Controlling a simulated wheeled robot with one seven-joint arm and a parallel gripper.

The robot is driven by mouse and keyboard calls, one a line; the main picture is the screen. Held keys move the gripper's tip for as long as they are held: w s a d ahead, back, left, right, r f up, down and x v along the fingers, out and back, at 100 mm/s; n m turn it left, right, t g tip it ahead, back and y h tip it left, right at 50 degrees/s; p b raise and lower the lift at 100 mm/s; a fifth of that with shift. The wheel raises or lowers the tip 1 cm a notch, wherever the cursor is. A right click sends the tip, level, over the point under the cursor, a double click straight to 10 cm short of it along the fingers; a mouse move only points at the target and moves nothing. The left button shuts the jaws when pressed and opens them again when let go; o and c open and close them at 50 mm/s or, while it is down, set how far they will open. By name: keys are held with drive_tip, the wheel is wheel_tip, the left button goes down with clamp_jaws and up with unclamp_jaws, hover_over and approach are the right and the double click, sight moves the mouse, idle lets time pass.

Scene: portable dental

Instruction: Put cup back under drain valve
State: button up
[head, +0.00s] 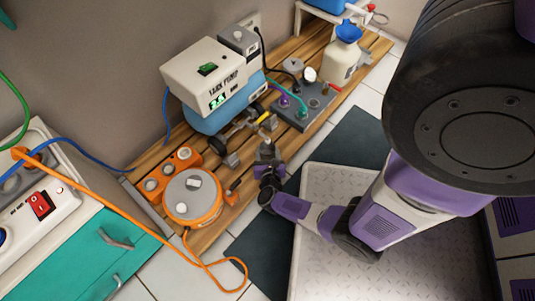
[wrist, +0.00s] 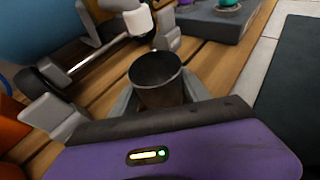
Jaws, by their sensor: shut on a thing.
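A dark grey metal cup (wrist: 157,72) stands upright between the fingers of my gripper (wrist: 160,98) in the wrist view. My gripper is shut on the cup's sides, and its open rim faces up. In the head view my gripper (head: 268,163) holds the cup (head: 266,151) low over the wooden slats, in front of the tank pump (head: 207,85). A small yellow-handled part (head: 264,117), perhaps the drain valve, shows low by the pump's blue tank, beyond the cup. I cannot tell whether the cup touches the slats.
Orange round equipment (head: 192,196) with a cable sits left of my gripper. A grey valve panel (head: 303,103) and a white jug with a blue funnel (head: 343,62) stand farther right on the slatted platform (head: 235,205). Pump wheels and an axle lie close to the cup.

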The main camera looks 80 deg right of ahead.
drive_tip(key=o, duration=1.5)
drive_tip(key=shift+c, duration=0.2)
drive_tip(key=shift+a+f, duration=0.1)
drive_tip(key=shift+f, duration=0.05)
